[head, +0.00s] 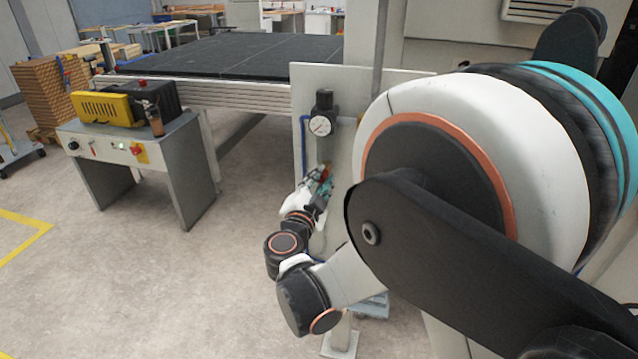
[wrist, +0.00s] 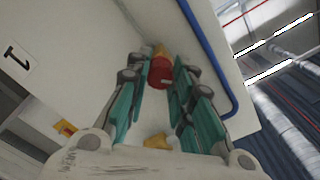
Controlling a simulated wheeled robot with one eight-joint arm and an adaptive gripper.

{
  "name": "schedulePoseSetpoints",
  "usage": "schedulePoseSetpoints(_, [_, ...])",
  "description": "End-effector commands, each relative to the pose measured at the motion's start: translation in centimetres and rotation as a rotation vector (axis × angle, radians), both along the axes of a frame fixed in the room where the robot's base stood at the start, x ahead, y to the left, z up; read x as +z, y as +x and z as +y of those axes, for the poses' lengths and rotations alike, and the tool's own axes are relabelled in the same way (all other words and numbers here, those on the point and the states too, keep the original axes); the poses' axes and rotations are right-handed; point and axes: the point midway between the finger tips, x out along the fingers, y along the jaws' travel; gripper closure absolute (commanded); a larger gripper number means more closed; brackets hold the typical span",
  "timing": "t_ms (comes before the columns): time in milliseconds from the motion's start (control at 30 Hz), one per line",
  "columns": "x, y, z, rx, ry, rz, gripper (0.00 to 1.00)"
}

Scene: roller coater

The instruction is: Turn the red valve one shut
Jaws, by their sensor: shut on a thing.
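The red valve (wrist: 160,73) is in the middle of the wrist view, with brass-coloured parts just above and below it. My gripper (wrist: 160,82) has its teal-padded fingers on both sides of the red valve, closed on it. In the head view my gripper (head: 322,184) is small and low on the pale panel, below the pressure gauge. A bit of the red valve (head: 324,174) shows between the fingers there. Much of the valve is hidden by the fingers, and its turn angle cannot be told.
A pale upright panel (head: 305,90) carries a gauge (head: 320,125) above my gripper. A blue pipe (wrist: 208,60) runs beside the valve. A control stand (head: 110,150) is at the left, by a dark-topped table (head: 230,55).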

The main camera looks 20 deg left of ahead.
Motion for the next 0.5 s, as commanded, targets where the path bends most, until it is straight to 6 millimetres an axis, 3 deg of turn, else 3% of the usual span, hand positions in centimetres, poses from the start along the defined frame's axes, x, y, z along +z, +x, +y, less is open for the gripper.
schedulePoseSetpoints(500, [-0.08,-0.06,0.0,0.0,0.474,0.001,1.0])
